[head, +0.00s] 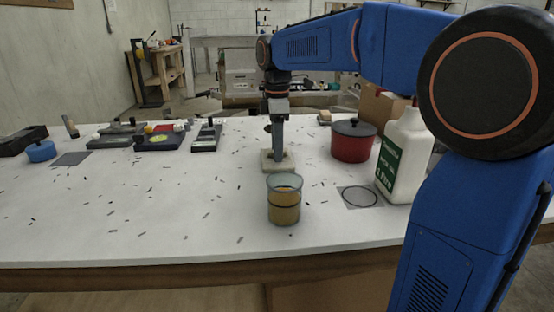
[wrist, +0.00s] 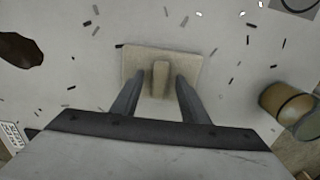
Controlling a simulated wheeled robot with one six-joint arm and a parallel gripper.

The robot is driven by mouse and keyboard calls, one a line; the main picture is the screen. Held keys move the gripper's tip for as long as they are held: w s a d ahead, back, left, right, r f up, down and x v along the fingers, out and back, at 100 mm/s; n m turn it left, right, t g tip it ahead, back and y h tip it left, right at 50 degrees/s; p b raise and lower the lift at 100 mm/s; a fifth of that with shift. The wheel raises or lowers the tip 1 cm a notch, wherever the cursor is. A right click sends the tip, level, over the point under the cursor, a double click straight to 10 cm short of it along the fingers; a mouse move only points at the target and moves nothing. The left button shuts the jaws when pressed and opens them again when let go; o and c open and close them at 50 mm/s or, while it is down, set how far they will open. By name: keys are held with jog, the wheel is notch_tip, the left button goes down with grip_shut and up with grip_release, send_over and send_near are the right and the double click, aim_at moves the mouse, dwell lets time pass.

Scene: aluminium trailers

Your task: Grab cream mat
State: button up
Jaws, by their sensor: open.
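The cream mat (head: 267,165) is a small pale, thick slab with an upright grip block in its middle, lying on the white table. In the wrist view the mat (wrist: 190,62) lies flat below my gripper, with its grip block (wrist: 160,78) between the two fingers. My gripper (head: 279,148) points straight down over the mat. In the wrist view my gripper (wrist: 157,88) is open, with a finger on each side of the block. I cannot tell whether the fingers touch it.
A yellow-filled cup (head: 284,205) stands close in front of the mat; it also shows in the wrist view (wrist: 285,103). A red pot (head: 352,147) and a white bottle (head: 402,165) stand to the right. Small dark bits litter the table. The left front is otherwise clear.

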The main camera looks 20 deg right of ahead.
grip_shut()
